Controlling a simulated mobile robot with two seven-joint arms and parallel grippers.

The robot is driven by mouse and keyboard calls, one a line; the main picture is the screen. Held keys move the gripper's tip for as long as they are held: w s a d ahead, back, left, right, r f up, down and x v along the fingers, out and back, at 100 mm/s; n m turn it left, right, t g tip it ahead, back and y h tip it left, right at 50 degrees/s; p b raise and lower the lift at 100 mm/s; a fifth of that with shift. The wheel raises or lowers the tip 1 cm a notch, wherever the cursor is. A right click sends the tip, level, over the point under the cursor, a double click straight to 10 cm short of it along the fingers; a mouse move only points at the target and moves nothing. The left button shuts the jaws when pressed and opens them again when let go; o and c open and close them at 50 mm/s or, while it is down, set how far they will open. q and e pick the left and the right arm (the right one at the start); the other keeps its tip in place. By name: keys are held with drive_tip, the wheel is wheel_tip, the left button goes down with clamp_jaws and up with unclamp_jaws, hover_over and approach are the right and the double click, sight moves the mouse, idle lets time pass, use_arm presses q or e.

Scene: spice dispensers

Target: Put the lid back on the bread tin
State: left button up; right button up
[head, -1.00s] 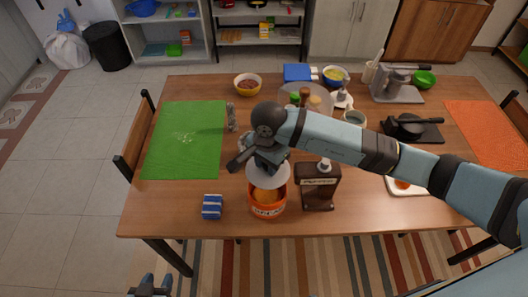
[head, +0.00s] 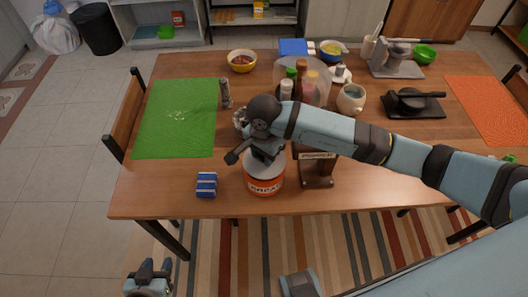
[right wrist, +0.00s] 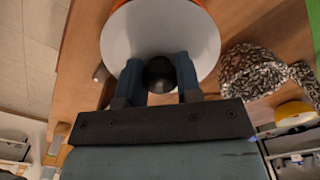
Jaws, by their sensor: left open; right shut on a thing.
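The bread tin (head: 264,187) is orange with a white label and stands upright near the table's front edge. The pale round lid (head: 266,170) covers its mouth in the head view, appearing level and at the rim; I cannot tell whether it is fully seated. My right gripper (head: 266,154) is above the tin, shut on the lid's dark knob, which shows between the fingers in the right wrist view (right wrist: 160,75). An orange edge of the tin shows behind the lid there. My left gripper (head: 148,282) is open and empty, low at the bottom left, away from the table.
A dark brown dispenser (head: 317,170) stands close right of the tin. A blue-and-white striped packet (head: 206,184) lies to its left. A green mat (head: 176,117) is at the left. Bottles (head: 301,80) stand behind my right arm.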

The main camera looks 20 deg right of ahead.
drive_tip(key=shift+s, duration=0.1)
idle(1.1)
drive_tip(key=shift+f+b, duration=0.5)
drive_tip(key=shift+b, duration=0.5)
idle(0.5)
idle(0.4)
drive_tip(key=o, duration=1)
wheel_tip(320, 180, up, 3)
drive_tip(key=shift+f, duration=0.1)
wheel_tip(320, 180, up, 11)
